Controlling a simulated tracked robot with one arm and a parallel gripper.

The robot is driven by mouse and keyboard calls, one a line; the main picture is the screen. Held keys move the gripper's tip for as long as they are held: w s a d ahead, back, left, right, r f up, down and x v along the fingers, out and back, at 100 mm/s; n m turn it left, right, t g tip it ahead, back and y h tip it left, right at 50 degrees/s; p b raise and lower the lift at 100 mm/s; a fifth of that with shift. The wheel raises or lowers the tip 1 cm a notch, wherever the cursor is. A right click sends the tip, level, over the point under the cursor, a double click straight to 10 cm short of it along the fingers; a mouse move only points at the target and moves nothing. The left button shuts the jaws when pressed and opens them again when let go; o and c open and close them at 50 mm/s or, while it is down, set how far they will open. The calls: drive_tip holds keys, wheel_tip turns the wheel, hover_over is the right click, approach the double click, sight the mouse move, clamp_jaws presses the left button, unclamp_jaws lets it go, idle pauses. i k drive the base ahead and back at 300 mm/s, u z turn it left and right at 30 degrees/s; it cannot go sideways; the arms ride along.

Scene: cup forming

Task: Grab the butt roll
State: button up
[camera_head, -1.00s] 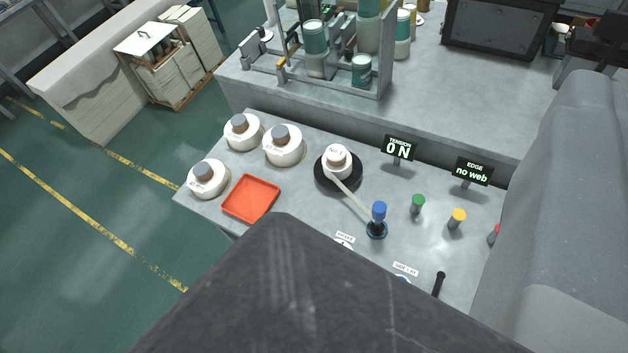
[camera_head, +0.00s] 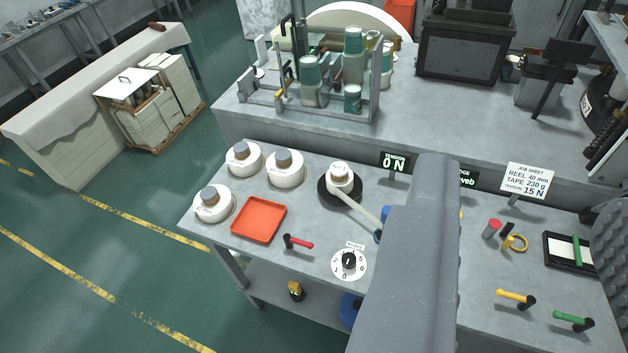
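A small white roll with a brown core (camera_head: 340,175) sits on a black round plate (camera_head: 327,193) on the grey bench. A pale strip (camera_head: 358,212) runs from it down to the right, toward a blue-topped post (camera_head: 385,213) partly hidden by my arm. No label in view names the butt roll. My gripper's fingers are not in view; only a grey part of my arm shows.
An empty orange tray (camera_head: 258,220) lies in front of the rolls. A red-handled lever (camera_head: 298,243) and a brake dial (camera_head: 348,262) are at the bench's front. Displays stand behind the plate. A rack with cups (camera_head: 320,80) is on the higher bench. Green floor is open at left.

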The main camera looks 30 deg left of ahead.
sight(339, 175)
drive_tip(key=u, duration=0.1)
drive_tip(key=i, duration=1)
drive_tip(key=z, duration=0.05)
